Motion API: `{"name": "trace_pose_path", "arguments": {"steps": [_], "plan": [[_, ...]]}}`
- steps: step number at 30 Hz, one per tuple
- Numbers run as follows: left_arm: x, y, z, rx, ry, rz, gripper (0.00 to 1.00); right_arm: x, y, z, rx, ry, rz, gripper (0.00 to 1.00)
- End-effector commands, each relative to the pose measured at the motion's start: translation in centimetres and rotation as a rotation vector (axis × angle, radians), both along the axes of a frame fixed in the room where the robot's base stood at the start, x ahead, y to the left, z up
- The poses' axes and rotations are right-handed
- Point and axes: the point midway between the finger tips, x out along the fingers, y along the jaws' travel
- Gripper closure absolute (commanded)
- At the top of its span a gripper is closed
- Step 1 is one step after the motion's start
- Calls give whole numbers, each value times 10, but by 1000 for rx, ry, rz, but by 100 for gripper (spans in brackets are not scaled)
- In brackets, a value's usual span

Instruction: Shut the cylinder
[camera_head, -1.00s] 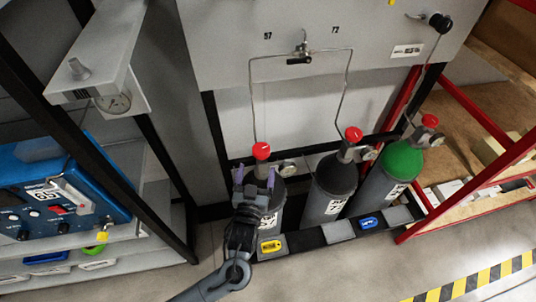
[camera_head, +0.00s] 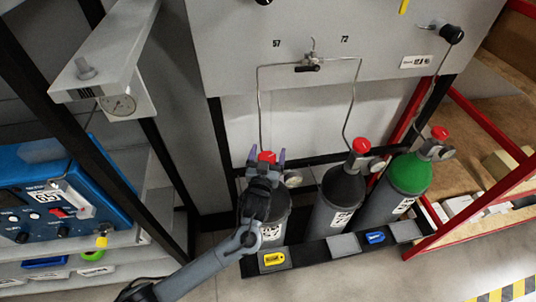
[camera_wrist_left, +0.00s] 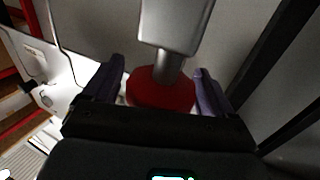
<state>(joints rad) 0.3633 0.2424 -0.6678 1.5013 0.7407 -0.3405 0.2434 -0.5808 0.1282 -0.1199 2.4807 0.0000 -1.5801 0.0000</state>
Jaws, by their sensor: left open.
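Three gas cylinders with red valve knobs stand in a row against the grey panel. The left cylinder (camera_head: 275,226) is grey and mostly hidden behind my left gripper (camera_head: 267,155). Its red knob (camera_head: 268,157) shows between the two purple fingers. In the left wrist view the red knob (camera_wrist_left: 160,91) lies between the open fingers of the gripper (camera_wrist_left: 160,88), with a grey metal fitting beside it. I cannot tell whether the fingers touch it. The middle cylinder (camera_head: 338,196) is dark. The right cylinder (camera_head: 408,174) has a green top. My right gripper is not in view.
A black base rail (camera_head: 310,252) with yellow and blue tags runs in front of the cylinders. Thin pipes (camera_head: 352,100) rise from them to the panel (camera_head: 330,30). A blue instrument (camera_head: 62,205) sits on a shelf at left. A red-framed rack (camera_head: 470,190) stands at right.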

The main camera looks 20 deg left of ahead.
Motion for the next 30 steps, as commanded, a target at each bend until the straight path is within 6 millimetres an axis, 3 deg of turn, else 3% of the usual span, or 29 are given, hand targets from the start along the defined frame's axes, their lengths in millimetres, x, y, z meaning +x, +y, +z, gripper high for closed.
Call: {"name": "trace_pose_path", "arguments": {"steps": [8,18,30], "plan": [[1,0,0,0,1,0,14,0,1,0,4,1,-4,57],[1,0,0,0,0,-1,65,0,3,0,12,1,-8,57],[1,0,1,2,1,-71,65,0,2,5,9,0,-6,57]]}}
